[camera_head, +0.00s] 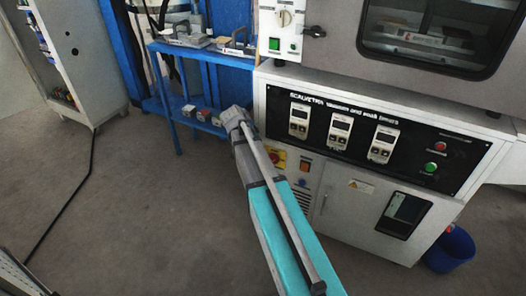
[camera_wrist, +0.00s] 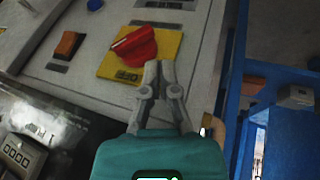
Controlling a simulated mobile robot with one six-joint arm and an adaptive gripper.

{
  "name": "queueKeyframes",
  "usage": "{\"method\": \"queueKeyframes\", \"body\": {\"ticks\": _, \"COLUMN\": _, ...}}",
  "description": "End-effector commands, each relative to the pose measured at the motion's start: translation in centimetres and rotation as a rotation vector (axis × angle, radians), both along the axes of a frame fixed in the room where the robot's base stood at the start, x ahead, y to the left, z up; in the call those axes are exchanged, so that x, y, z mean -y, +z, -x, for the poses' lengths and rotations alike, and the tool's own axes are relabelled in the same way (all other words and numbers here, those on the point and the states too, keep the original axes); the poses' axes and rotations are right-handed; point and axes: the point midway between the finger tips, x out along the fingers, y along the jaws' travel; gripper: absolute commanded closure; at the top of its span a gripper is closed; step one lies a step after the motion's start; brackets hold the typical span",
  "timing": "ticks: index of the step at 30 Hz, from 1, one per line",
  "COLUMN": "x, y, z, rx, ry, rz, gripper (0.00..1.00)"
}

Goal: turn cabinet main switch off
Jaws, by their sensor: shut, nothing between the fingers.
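The cabinet main switch is a red rotary knob (camera_wrist: 136,46) on a yellow plate (camera_wrist: 170,45) on the cabinet's light front panel. In the head view the red knob (camera_head: 275,157) shows just right of my arm. In the wrist view my gripper (camera_wrist: 159,66) is shut and empty, its fingertips over the plate at the knob's lower right edge. I cannot tell whether they touch the knob. The knob's red handle lies at a slant in the wrist view.
An orange rocker switch (camera_wrist: 69,45) sits beside the yellow plate. The cabinet (camera_head: 340,175) has several controllers and a green and a red button above. A blue rack (camera_head: 190,117) stands left of the cabinet, a blue bin (camera_head: 450,248) at right. Floor at left is mostly clear.

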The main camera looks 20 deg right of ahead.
Motion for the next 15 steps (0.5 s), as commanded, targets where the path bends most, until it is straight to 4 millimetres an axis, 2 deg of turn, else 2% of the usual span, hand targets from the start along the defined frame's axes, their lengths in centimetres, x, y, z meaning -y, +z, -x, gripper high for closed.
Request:
{"method": "queueKeyframes", "body": {"ticks": 3, "x": -0.7, "y": 1.4, "z": -0.7, "rx": 0.000, "ry": 0.001, "rz": 0.000, "gripper": 1.00}}
{"method": "queueKeyframes", "body": {"ticks": 15, "x": -2.0, "y": 4.8, "z": -0.2, "rx": -0.001, "ry": 0.002, "rz": 0.000, "gripper": 1.00}}
